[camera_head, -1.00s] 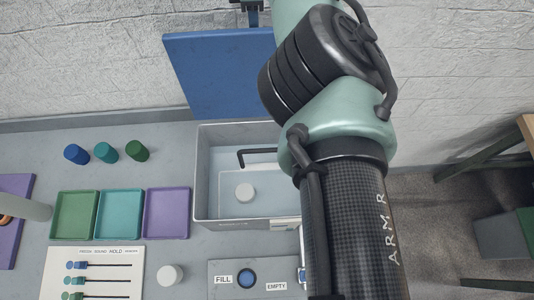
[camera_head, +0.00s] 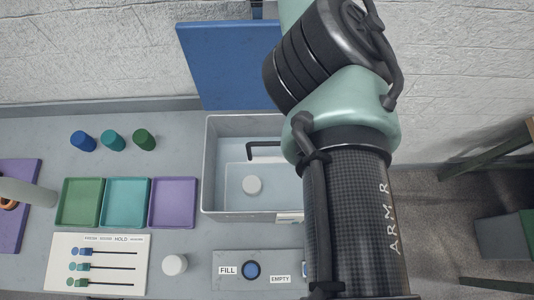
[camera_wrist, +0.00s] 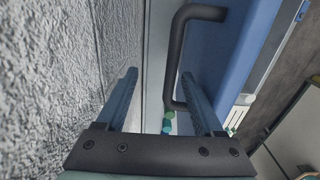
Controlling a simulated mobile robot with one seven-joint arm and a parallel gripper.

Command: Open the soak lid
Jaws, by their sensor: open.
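The soak lid is a blue panel (camera_head: 225,65) that stands raised behind the soak basin (camera_head: 209,165) in the head view. My gripper is hidden in the head view.
A rough white wall (camera_wrist: 50,80) is close on the left in the wrist view. Three bottles or caps (camera_head: 112,140), three coloured trays (camera_head: 126,203), a slider board (camera_head: 95,265) and a FILL/EMPTY button panel (camera_head: 262,270) are on the counter.

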